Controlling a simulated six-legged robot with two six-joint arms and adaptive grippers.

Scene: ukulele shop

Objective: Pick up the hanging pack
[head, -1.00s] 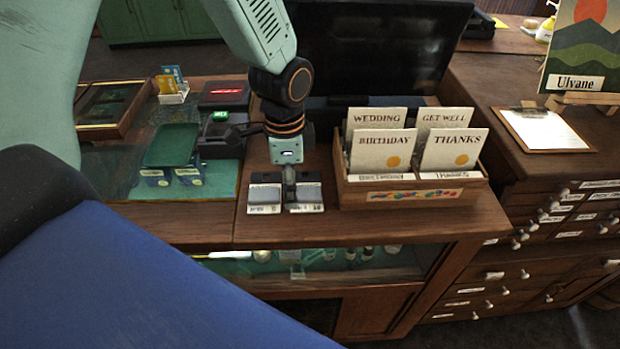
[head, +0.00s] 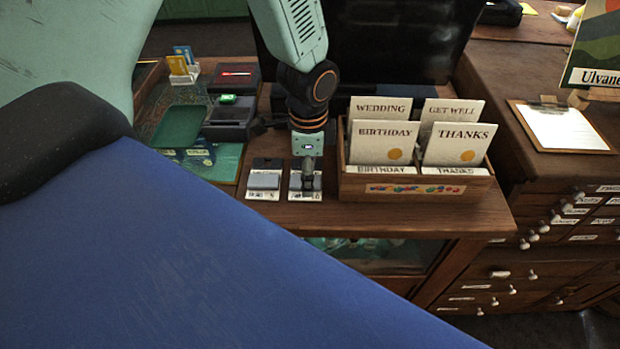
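Two small flat items with grey middles, dark tops and white front labels sit side by side near the counter's front edge: the left item (head: 264,181) and the right item (head: 296,183). I cannot tell whether either is the hanging pack; nothing clearly hangs in view. My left gripper (head: 307,184) points straight down over the right item and covers part of it. Its fingers look narrow and close together, but whether they are apart, shut or touching the item is unclear. My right gripper is out of view.
A wooden card box (head: 415,187) with greeting cards stands close right of the gripper. A dark device (head: 229,120) and a card holder (head: 184,70) are to the left. The wooden counter (head: 400,217) ends just in front.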

